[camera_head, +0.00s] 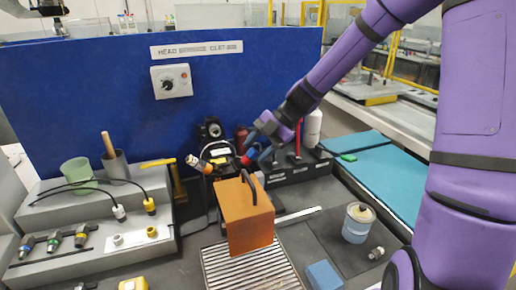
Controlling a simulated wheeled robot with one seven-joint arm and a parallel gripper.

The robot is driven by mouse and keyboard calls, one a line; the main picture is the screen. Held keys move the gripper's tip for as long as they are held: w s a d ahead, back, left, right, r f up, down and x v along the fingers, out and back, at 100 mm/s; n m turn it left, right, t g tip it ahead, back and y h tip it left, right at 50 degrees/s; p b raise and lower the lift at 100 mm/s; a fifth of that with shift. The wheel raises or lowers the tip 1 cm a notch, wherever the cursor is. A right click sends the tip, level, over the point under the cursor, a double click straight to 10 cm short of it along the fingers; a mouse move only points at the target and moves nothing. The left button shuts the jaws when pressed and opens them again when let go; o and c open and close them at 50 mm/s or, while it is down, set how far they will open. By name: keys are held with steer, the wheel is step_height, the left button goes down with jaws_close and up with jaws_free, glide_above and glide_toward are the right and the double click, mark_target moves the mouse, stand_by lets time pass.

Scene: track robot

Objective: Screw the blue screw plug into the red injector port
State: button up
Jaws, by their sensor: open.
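My gripper (257,147) reaches in from the upper right on my purple arm. It is open, with its bluish fingers above and behind the orange block, and I see nothing held between them. A red upright part (297,140) stands on the dark rack just right of the gripper; I cannot tell whether it is the injector port. Another red part (241,138) shows behind the gripper, partly hidden. I cannot make out the blue screw plug for sure; small blue parts near the fingers blend with them.
An orange block (247,225) with a black handle stands on a slatted grate (275,272) at centre. A light blue block (323,275) and a jar (357,225) are at front right. Left are a grey stepped rack (60,215), a green cup (78,171) and cables. A blue panel (110,70) closes the back.

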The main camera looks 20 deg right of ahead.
steer(key=n, duration=0.3)
steer(key=shift+n, duration=0.6)
steer(key=n, duration=0.7)
steer(key=shift+n, duration=0.4)
steer(key=n, duration=0.4)
stand_by(0.8)
jaws_close()
